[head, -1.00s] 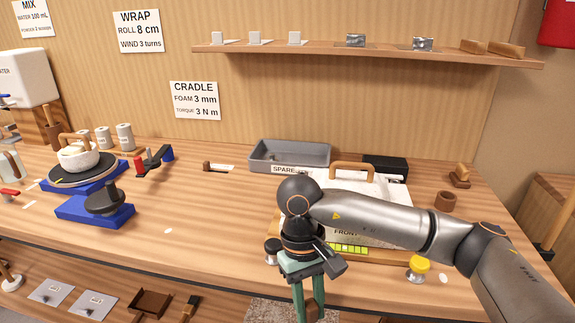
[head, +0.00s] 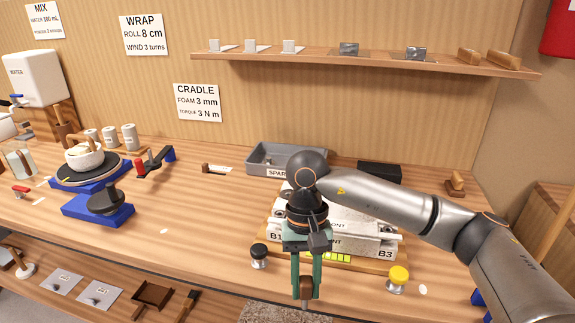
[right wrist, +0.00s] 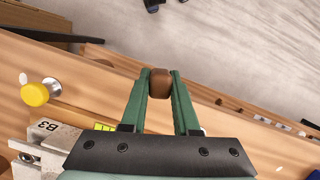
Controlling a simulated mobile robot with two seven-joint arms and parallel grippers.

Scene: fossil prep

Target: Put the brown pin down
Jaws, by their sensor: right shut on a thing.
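The brown pin (right wrist: 159,84) is between the green fingertips of my right gripper (right wrist: 160,88) in the right wrist view. In the head view the brown pin (head: 306,287) shows low between the fingers of my right gripper (head: 306,285), which points down and is shut on it. The gripper is at the front edge of the wooden bench (head: 190,240), in front of the white block marked B1 and B3. Whether the pin touches anything below is not clear. My left gripper is not in view.
A black knob (head: 259,252) and a yellow knob (head: 398,276) stand on either side of the gripper, near the bench edge. The white block (head: 360,240) on its wooden base is just behind. A grey spare tray (head: 262,160) is further back. The bench left of the black knob is mostly clear.

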